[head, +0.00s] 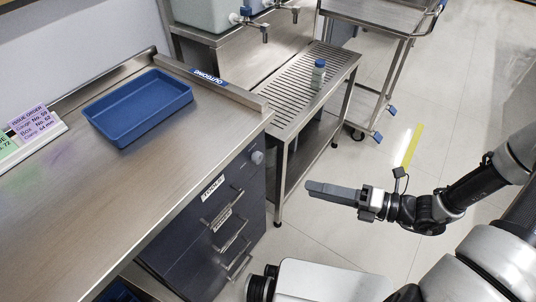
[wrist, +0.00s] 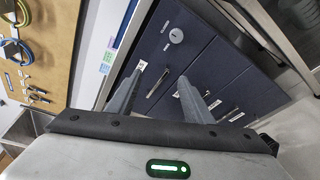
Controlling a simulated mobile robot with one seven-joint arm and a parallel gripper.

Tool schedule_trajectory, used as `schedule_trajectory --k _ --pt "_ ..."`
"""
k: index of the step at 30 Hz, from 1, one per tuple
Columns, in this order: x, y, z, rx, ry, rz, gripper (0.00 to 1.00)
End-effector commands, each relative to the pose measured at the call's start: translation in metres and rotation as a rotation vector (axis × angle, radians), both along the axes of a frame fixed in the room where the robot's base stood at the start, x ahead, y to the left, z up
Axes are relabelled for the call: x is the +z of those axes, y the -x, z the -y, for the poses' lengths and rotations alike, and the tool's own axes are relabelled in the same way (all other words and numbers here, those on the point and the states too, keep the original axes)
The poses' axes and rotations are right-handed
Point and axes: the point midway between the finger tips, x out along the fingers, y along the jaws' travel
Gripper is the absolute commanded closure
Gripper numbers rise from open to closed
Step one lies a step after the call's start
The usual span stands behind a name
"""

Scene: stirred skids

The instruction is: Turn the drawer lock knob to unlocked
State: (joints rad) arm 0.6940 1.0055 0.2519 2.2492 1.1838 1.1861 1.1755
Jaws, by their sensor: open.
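The round light-grey lock knob (head: 257,157) sits near the top right of the dark blue drawer cabinet (head: 190,245), under the steel worktop. It also shows in the wrist view (wrist: 176,36), above the gap between the fingers, with small light marks beside it. Its pointer direction is too small to tell. My gripper (head: 309,188) is in the air to the right of the cabinet front, apart from the knob. In the wrist view my gripper (wrist: 160,82) has its two fingers spread, with nothing between them. The drawers appear closed, with bar handles (wrist: 157,84) and white labels.
A blue tray (head: 138,105) lies on the steel worktop (head: 110,210) beside sign cards (head: 33,122). A steel cart (head: 385,20) stands farther back. Floor right of the drawers is clear.

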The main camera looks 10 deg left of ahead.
Motion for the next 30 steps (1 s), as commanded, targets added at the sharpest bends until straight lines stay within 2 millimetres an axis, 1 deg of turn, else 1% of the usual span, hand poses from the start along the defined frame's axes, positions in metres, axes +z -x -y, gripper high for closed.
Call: schedule_trajectory --k 1,3,6,10,13,17,30 --pt "-0.014 -0.005 0.000 -0.072 -0.067 -0.090 0.53" --pt "-0.025 -0.012 0.000 -0.150 -0.140 -0.187 0.53" --pt "-0.036 -0.019 0.001 -0.223 -0.212 -0.281 0.53" --pt "-0.041 -0.024 -0.001 -0.261 -0.250 -0.330 0.53" --pt "-0.041 -0.028 -0.011 -0.263 -0.255 -0.335 0.53" --pt "-0.042 -0.036 -0.032 -0.260 -0.253 -0.335 0.53" --pt "-0.042 -0.073 -0.121 -0.258 -0.250 -0.330 0.53"
